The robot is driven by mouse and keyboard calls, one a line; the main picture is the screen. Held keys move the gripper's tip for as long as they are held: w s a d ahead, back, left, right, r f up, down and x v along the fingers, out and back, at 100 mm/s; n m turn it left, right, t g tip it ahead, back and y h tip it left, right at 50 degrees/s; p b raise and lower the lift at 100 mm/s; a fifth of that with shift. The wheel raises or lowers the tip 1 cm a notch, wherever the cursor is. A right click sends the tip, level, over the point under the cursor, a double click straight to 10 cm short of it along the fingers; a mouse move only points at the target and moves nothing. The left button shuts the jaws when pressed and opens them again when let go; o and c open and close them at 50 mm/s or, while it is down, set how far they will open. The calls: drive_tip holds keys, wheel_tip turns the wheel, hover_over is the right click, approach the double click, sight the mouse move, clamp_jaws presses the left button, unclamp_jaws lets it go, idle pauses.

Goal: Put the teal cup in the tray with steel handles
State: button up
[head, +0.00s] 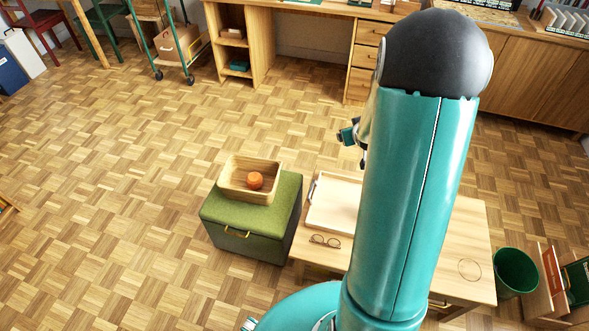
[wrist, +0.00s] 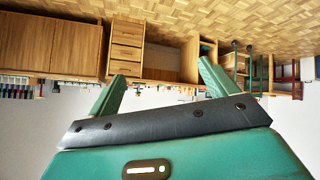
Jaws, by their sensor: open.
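The tray (head: 333,203), pale wood with a steel handle at its left end, lies on a low wooden table (head: 470,225) in the head view. My arm hides its right part, and its visible part is empty. I do not see a teal cup in either view; my arm covers much of the table. My gripper (head: 347,135) shows only in part beyond the arm, out past the table's far side. In the wrist view my gripper (wrist: 160,70) has its two green fingers spread wide with nothing between them.
Glasses (head: 325,241) lie near the tray. A green bin (head: 515,271) stands right of the table.

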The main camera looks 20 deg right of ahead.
drive_tip(key=s+a+r+g+y, duration=0.1)
drive_tip(key=s+a+r, duration=0.2)
drive_tip(key=a+r, duration=0.5)
drive_tip(key=s+a+r, duration=0.2)
drive_tip(key=a+r, duration=0.5)
drive_tip(key=a, duration=0.1)
drive_tip(key=s+a+r+g+y, duration=0.1)
drive_tip(key=s+a+r, duration=0.2)
drive_tip(key=s+a, duration=0.4)
drive_tip(key=s+a+r+n+g+y, duration=0.1)
drive_tip(key=s+a+r+y, duration=0.1)
drive_tip(key=s+a, duration=0.5)
drive_tip(key=s+r, duration=0.1)
drive_tip(key=s, duration=0.2)
drive_tip(key=shift+s+a+r+n, duration=0.2)
drive_tip(key=shift+a+r+n, duration=0.05)
drive_tip(key=shift+r+n, duration=0.1)
